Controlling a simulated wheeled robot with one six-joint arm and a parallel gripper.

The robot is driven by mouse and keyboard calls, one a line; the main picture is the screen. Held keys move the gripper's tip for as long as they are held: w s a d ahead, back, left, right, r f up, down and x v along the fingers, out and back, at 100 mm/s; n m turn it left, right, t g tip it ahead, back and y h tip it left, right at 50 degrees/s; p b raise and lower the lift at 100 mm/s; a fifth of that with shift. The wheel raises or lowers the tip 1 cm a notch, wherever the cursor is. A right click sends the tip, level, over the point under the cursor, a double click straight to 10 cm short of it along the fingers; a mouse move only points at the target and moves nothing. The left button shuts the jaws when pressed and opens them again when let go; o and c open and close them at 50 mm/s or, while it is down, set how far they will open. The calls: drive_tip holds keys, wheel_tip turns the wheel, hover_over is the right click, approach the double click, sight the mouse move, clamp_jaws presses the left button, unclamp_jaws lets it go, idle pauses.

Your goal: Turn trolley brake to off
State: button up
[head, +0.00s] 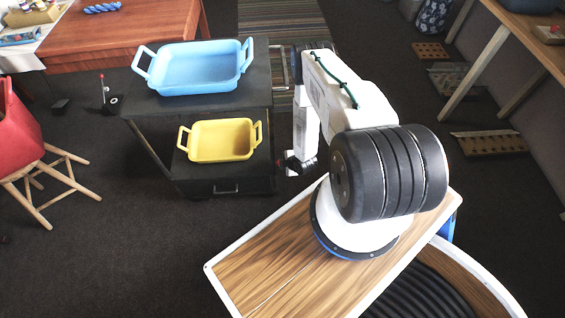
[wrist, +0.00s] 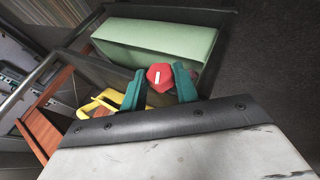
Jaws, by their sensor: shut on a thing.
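The dark trolley (head: 145,108) stands left of my arm in the head view, with a drawer at its lower front. A red knob with a white mark shows in the wrist view (wrist: 160,71); I take it as the trolley brake. My gripper (wrist: 160,79) has its two teal fingers on either side of the knob and is shut on it. In the head view, my arm reaches down at the trolley's right side, and only a small bit of red shows there.
A blue basket (head: 200,86) sits on the trolley top and a yellow basket (head: 221,154) on the lower shelf. A light green box (wrist: 150,43) is beyond the knob in the wrist view. A red chair (head: 28,150) stands at left. Floor in front of the trolley is clear.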

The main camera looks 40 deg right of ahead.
drive_tip(key=t, duration=0.1)
drive_tip(key=n+t+h, duration=0.1)
drive_tip(key=t, duration=0.1)
drive_tip(key=t+h, duration=0.1)
drive_tip(key=t, duration=0.1)
drive_tip(key=shift+s+a+f, duration=0.25)
drive_tip(key=shift+f, duration=0.15)
drive_tip(key=shift+n+t+h, duration=0.4)
drive_tip(key=shift+t+h, duration=0.1)
drive_tip(key=shift+t, duration=0.2)
drive_tip(key=shift+w, duration=0.1)
drive_tip(key=o, duration=1)
drive_tip(key=shift+v, duration=3.95)
